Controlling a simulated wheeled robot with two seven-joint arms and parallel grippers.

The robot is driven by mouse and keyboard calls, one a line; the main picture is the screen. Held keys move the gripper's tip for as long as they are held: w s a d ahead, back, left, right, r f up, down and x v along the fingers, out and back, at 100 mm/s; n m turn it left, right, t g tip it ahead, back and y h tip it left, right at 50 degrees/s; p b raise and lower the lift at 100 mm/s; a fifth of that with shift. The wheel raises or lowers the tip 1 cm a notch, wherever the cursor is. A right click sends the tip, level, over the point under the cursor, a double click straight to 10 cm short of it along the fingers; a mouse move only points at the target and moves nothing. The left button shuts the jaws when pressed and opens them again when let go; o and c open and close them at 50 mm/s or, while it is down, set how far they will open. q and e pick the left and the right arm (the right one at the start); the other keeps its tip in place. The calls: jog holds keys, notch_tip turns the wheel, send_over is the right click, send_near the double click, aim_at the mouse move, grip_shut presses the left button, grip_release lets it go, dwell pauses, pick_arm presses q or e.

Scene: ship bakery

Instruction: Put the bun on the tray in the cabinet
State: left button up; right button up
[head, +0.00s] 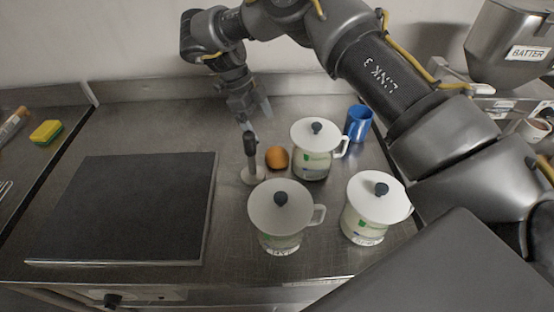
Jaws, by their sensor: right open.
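The bun (277,157) is small, round and orange-brown. It sits on the steel counter between an upright dark-handled tool with a pale round base (251,174) and a lidded white jar (312,165). My right gripper (256,116) is open and empty, pointing down above the counter, behind the bun and a little to its left in the head view. My left gripper is not in view. I see no cabinet or tray that I can make out for certain.
Two more lidded jars (280,230) (366,222) stand in front, and a blue mug (358,124) stands behind. A dark flat slab (125,205) covers the left. A batter dispenser (510,45) is at right.

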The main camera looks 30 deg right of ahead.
aim_at(274, 150)
jog(key=shift+p+x, duration=0.3)
jog(key=shift+x, duration=2.5)
jog(key=shift+s, duration=0.2)
jog(key=p+x, duration=0.2)
jog(key=x, duration=0.2)
jog(key=shift+s+d+f, duration=0.1)
jog(key=shift+s+f, duration=0.1)
jog(key=shift+s, duration=0.05)
jog(key=shift+f, duration=0.25)
jog(key=shift+c, duration=0.4)
jog(key=c, duration=1)
